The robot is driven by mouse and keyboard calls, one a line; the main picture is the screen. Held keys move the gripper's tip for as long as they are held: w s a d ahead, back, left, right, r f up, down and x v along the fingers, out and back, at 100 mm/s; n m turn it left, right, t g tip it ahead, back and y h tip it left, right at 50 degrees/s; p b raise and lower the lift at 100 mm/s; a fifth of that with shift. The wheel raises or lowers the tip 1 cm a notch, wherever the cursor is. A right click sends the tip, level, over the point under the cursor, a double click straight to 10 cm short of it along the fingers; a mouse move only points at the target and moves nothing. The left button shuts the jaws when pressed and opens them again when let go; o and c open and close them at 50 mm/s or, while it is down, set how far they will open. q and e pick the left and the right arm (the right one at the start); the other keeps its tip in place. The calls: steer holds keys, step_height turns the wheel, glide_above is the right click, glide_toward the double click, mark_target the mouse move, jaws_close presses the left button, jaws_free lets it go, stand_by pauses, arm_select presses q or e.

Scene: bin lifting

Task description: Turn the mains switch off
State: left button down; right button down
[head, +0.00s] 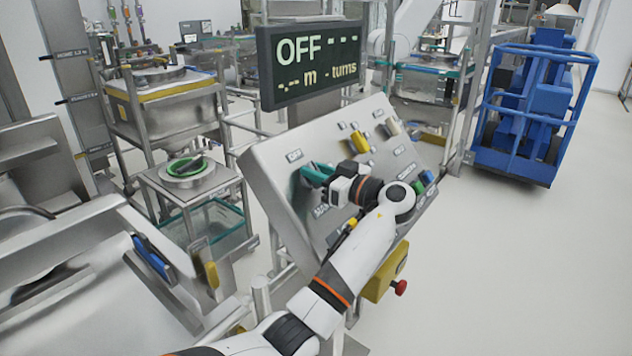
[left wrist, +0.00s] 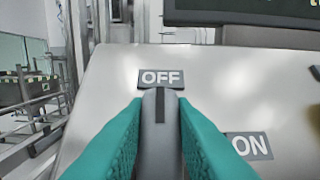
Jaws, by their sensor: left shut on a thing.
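The mains switch (left wrist: 159,130) is a grey knob with a dark line on its top, on the sloped panel (head: 268,190). In the left wrist view its line points straight up at the OFF label (left wrist: 161,78). The ON label (left wrist: 249,146) is to the lower right. My left gripper (head: 316,172) has teal fingers and is shut on the switch, one finger on each side. In the head view the gripper mostly hides the switch. The display (head: 318,62) above the panel reads OFF, with dashes. My right gripper is not in view.
The panel also carries yellow (head: 359,142), green (head: 417,187) and blue controls to the right of my left gripper. A red knob (head: 400,287) on a yellow box is below. A blue cage cart (head: 533,110) stands at right. The floor at right is clear.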

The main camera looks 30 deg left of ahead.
arm_select(q)
steer(key=shift+f, duration=0.3)
steer(key=c, duration=1.2)
jaws_free()
steer(key=shift+d, duration=0.1)
steer(key=shift+c, duration=0.2)
steer(key=shift+r, duration=0.1)
steer(key=d+b, duration=0.3)
steer(key=d, duration=0.9)
steer(key=shift+s+b, duration=0.3)
steer(key=shift+s, duration=0.05)
